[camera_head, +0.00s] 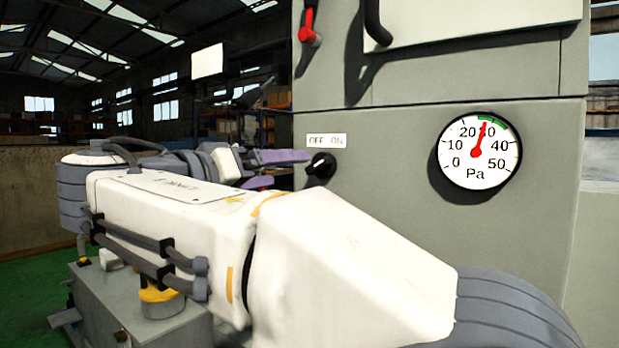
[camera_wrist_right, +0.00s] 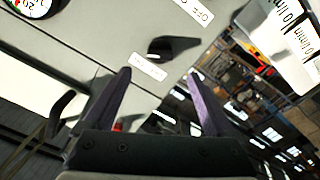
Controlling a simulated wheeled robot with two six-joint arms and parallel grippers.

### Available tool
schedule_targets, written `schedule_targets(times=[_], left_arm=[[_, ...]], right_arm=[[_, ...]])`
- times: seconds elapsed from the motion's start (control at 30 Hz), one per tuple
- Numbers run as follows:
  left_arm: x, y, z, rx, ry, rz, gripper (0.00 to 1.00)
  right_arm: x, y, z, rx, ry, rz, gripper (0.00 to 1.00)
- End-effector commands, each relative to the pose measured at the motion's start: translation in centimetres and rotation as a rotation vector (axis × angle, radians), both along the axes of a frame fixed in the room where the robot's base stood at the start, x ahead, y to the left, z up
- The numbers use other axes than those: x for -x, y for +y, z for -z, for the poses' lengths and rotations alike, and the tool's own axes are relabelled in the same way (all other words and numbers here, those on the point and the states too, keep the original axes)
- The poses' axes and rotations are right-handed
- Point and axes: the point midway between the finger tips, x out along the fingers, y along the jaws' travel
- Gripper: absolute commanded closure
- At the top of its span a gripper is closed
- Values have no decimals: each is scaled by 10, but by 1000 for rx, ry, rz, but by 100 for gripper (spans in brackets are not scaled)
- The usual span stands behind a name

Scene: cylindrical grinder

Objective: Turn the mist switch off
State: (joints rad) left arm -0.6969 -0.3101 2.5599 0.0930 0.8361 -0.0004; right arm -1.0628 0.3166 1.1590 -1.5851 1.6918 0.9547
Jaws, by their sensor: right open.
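The mist switch (camera_head: 321,166) is a black knob on the grey machine panel, below a white OFF/ON label (camera_head: 326,140). The knob lies tilted, its upper end toward the right, ON side. My right gripper (camera_head: 291,168) has purple fingers, open and empty, just left of the knob. I see no contact with the knob. My left gripper is not in view.
A round pressure gauge (camera_head: 480,151) is on the panel to the right, its red needle near 30. A red-handled lever (camera_head: 309,30) and a black handle (camera_head: 377,22) are above the switch. My white arm fills the foreground. Flow meters (camera_wrist_right: 290,35) show at the right in the wrist view.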

Motion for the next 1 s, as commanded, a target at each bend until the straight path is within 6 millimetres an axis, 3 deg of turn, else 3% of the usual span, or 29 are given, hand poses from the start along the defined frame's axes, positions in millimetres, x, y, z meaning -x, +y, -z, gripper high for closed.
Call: schedule_targets(times=[0.4, 0.83, 0.87, 1.0], left_arm=[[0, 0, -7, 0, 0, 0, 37], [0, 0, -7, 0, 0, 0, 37], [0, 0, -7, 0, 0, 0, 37], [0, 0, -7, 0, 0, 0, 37]], right_arm=[[-59, -44, -1, 1, 2, 2, 10], [-69, -50, 0, 1, 5, -2, 10], [-69, -50, 0, 1, 5, -2, 14], [-69, -50, 0, 2, 4, -2, 67]])
